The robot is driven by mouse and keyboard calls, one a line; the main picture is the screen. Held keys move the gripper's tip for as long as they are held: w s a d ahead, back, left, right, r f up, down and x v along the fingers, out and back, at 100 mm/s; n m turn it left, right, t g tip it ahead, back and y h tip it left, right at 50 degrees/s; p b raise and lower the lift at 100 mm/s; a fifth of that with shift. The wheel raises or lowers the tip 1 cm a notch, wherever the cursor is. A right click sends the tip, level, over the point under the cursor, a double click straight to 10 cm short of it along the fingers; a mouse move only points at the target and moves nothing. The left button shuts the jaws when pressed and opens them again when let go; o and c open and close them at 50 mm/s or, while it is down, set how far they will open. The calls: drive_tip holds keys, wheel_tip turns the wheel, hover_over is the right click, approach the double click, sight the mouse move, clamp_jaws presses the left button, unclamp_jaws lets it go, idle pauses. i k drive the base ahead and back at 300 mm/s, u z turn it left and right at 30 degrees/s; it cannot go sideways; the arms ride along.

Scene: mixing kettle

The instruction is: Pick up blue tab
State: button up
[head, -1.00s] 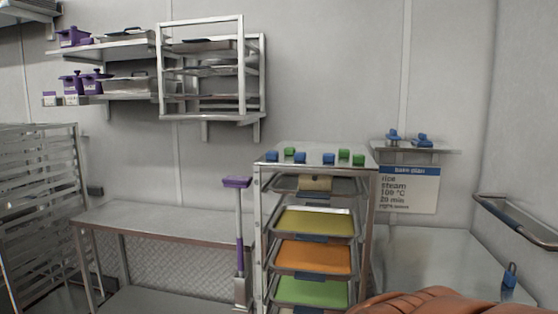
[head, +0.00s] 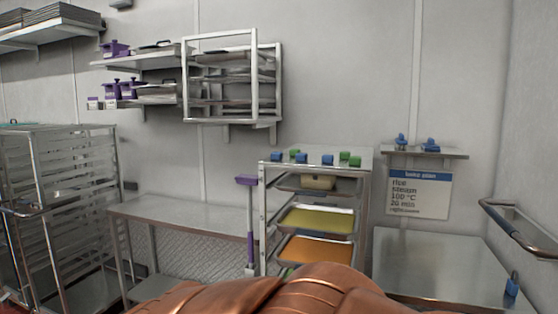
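Several small blue tabs lie on top of the tray rack (head: 263,205). One blue tab (head: 276,157) is at the left, another blue tab (head: 300,159) is near the middle, and a third blue tab (head: 327,160) is further right. Green tabs (head: 346,156) lie among them. My gripper is not in view. A copper-coloured part, which seems to be my arm, fills the bottom middle and hides the lower rack.
The rack holds trays, one yellow (head: 316,222) and one orange (head: 314,250). A steel table (head: 185,221) stands left of it, with a purple-handled tool (head: 249,215) between. A steel counter (head: 440,265) is at right, below a small shelf (head: 445,154). An empty wire rack (head: 75,200) stands far left.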

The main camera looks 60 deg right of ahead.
sight(329, 159)
drive_tip(key=u, duration=0.05)
drive_tip(key=i, duration=2)
drive_tip(key=z, duration=2.05)
